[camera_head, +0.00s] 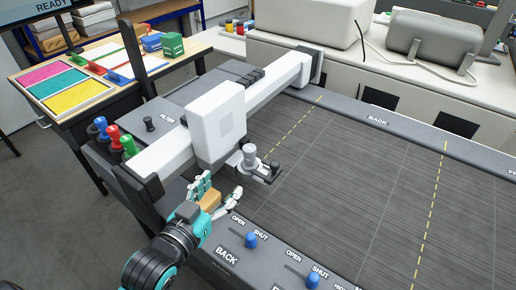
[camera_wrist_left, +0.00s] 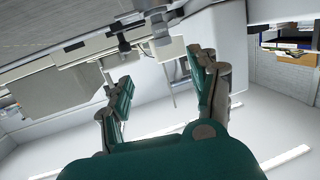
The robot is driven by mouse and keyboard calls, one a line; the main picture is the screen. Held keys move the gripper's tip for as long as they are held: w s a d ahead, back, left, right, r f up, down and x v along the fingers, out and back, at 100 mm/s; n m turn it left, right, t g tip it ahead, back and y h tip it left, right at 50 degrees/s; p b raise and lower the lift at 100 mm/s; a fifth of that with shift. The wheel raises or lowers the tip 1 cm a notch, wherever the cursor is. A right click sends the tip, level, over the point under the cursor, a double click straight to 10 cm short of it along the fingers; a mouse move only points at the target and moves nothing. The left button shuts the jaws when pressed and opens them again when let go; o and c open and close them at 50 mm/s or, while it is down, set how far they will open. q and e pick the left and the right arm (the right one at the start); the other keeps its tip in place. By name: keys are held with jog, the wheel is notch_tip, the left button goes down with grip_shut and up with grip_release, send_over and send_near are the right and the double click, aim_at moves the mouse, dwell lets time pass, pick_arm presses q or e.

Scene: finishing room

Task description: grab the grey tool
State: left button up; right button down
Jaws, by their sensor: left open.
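The grey tool (camera_head: 250,157) stands upright at the front of the white carriage (camera_head: 217,122) on the gantry, with a dark flat bracket beside its lower part. In the left wrist view, a grey cylindrical part that looks like this tool (camera_wrist_left: 160,24) shows upside down beyond the fingertips. My left gripper (camera_head: 218,188) is open, just in front of and slightly left of the tool, apart from it. In the left wrist view, the teal fingers of my left gripper (camera_wrist_left: 163,70) are spread with nothing between them. My right gripper is not in view.
Blue (camera_head: 100,125), red (camera_head: 113,135) and green (camera_head: 128,146) tools stand in a row at the left. The dark cutting bed (camera_head: 370,170) is clear. Blue knobs (camera_head: 251,240) stick up from the front rail. A table with coloured sheets (camera_head: 78,98) is at the back left.

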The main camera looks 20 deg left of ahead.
pick_arm(q)
jog(key=p, duration=0.1)
send_near(246, 153)
jog(key=w+d, duration=0.1)
jog(key=p+x, duration=0.1)
jog(key=x, duration=0.4)
jog(key=shift+w+r, duration=0.1)
jog(key=shift+w, duration=0.15)
jog(key=shift+w+p, duration=0.15)
jog(key=shift+p, duration=0.15)
jog(key=shift+w, duration=0.3)
jog(key=x, duration=0.1)
jog(key=p+x, duration=0.1)
jog(key=x, duration=0.1)
jog(key=p+x, duration=0.1)
jog(key=shift+w+a+f, duration=0.2)
jog(key=shift+w+f, duration=0.05)
jog(key=shift+f, duration=0.05)
grip_shut()
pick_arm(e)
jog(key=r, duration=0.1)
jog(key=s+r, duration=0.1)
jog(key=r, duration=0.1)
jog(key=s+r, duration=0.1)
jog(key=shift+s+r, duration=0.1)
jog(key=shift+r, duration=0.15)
